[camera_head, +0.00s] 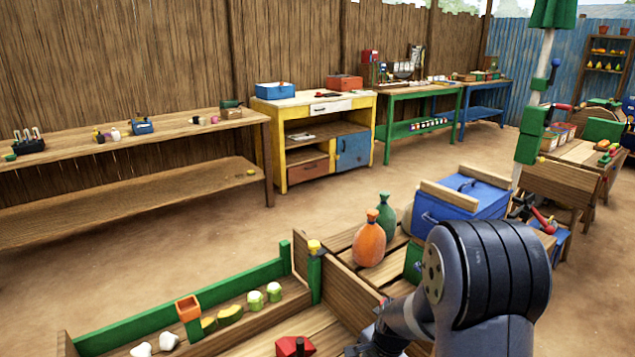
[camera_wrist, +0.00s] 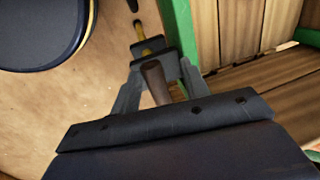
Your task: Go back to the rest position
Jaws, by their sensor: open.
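My gripper (camera_wrist: 158,78) is open in the wrist view, its two grey fingers apart. A brown rod-like piece (camera_wrist: 154,80) shows between the fingers, with a dark block and a yellow piece (camera_wrist: 150,46) beyond it. I cannot tell whether the fingers touch any of these. In the head view my arm reaches down at the bottom right, beside the wooden stall counter (camera_head: 335,290), and its end is mostly hidden.
The counter holds green and yellow produce (camera_head: 230,314), an orange sack (camera_head: 369,243), a green sack (camera_head: 386,214) and a blue cooler (camera_head: 466,200). Workbenches (camera_head: 312,107) line the back fence. Bare ground (camera_head: 300,215) lies between. A green-edged wooden structure (camera_wrist: 235,40) is right of my gripper in the wrist view.

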